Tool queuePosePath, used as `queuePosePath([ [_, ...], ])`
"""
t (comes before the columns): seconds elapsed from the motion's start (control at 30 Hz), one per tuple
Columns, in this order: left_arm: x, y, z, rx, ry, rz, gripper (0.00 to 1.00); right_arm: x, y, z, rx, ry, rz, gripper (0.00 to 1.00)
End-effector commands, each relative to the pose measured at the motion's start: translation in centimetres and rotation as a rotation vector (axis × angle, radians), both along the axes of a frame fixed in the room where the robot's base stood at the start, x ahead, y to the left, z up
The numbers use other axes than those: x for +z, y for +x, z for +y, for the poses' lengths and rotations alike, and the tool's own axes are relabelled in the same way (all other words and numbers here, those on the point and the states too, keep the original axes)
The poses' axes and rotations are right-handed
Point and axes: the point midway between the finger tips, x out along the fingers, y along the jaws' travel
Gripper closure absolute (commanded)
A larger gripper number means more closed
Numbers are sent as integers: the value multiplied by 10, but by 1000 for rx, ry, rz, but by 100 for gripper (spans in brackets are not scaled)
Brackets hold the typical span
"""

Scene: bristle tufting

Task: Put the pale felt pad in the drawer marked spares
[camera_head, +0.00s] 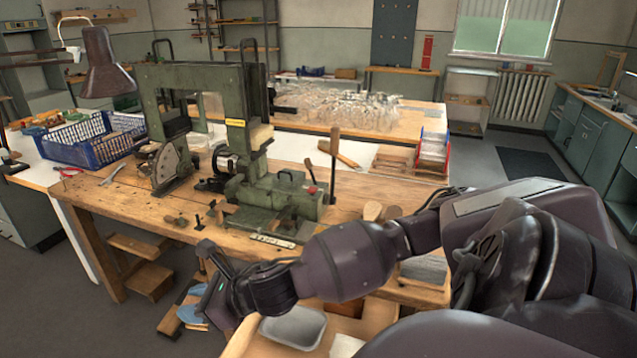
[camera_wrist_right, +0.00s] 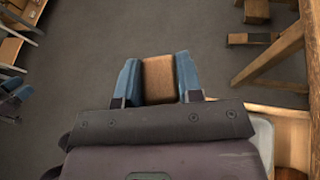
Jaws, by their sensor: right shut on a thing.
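My right gripper (camera_head: 193,312) hangs low in front of the bench's front edge. In the right wrist view its two blue fingers (camera_wrist_right: 157,78) are shut on a brown block-like thing (camera_wrist_right: 159,80), held over the grey floor. I cannot tell whether this is the felt pad; it looks brown rather than pale. An open wooden drawer (camera_head: 238,343) shows below the bench, with a grey tray (camera_head: 293,327) in it. My arm covers part of this area. No spares mark is readable. My left gripper is not in view.
A green press (camera_head: 275,195) stands on the wooden bench (camera_head: 130,205). A blue basket (camera_head: 90,140) is at the left, by a lamp (camera_head: 105,70). A grey stack (camera_head: 425,268) lies at the bench's right front. Wooden steps (camera_head: 148,280) stand under the bench.

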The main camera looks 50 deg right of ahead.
Motion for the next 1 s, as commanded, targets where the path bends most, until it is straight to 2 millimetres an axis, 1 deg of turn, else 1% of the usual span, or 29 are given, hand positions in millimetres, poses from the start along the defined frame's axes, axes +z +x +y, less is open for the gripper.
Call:
queuePosePath([
  [0.03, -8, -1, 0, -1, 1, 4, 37, -6, 2, -4, 48, -10, 0, 90],
  [0.3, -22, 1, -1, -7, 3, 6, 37, -17, -6, -11, 289, -5, 3, 90],
  [0.67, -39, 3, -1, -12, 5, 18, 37, -34, -22, -25, 545, 0, 8, 90],
  [0.83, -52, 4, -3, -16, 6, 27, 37, -45, -33, -37, 689, 1, 9, 90],
  [1.0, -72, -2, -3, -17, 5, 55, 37, -59, -48, -56, 867, 2, 12, 90],
])
